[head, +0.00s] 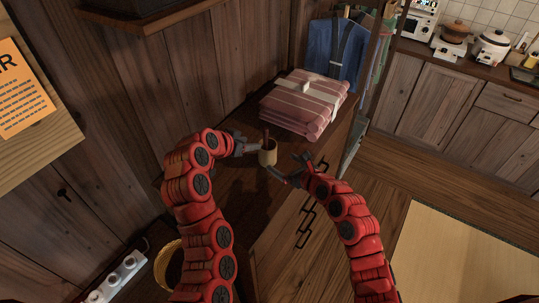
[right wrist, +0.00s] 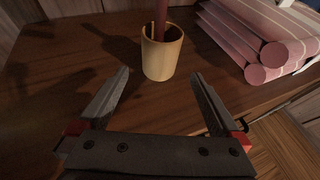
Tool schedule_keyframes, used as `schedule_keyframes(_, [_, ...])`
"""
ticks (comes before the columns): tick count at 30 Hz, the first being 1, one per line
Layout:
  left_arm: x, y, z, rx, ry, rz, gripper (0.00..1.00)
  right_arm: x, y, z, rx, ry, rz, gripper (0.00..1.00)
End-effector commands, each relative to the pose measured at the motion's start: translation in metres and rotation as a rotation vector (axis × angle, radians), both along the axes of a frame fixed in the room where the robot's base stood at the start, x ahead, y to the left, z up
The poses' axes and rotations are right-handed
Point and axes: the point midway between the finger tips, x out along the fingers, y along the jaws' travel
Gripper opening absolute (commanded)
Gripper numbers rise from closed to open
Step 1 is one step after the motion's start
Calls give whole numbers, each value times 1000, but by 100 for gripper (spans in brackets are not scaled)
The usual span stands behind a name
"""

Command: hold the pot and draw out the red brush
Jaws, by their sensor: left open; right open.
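The pot (head: 268,156) is a small tan cup standing upright on the dark wooden cabinet top. In the right wrist view the pot (right wrist: 160,58) stands just beyond my fingertips. The red brush (right wrist: 177,18) rises from it, its top cut off by the frame; in the head view the brush (head: 266,136) is small and dark. A thin pale stick (right wrist: 153,31) stands beside it in the pot. My left gripper (head: 252,147) is open close to the pot's left side. My right gripper (head: 286,166) is open at the pot's near right, its fingers (right wrist: 161,75) apart and empty.
Folded pink striped cloths (head: 305,102) lie on the cabinet top behind and right of the pot. A wooden wall rises behind on the left. A yellow basket rim (head: 165,265) and a power strip (head: 118,278) are at lower left. Open floor lies to the right.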

Motion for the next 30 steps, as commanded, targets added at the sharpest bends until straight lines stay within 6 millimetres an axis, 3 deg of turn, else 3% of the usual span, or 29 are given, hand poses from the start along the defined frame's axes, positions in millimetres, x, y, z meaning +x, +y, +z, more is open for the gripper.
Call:
schedule_keyframes(18, [0,0,0,0,0,0,50,72,45,-34,3,-2,-6,100])
schedule_keyframes(30, [0,0,0,0,0,0,50,82,54,-40,-1,-3,-1,100])
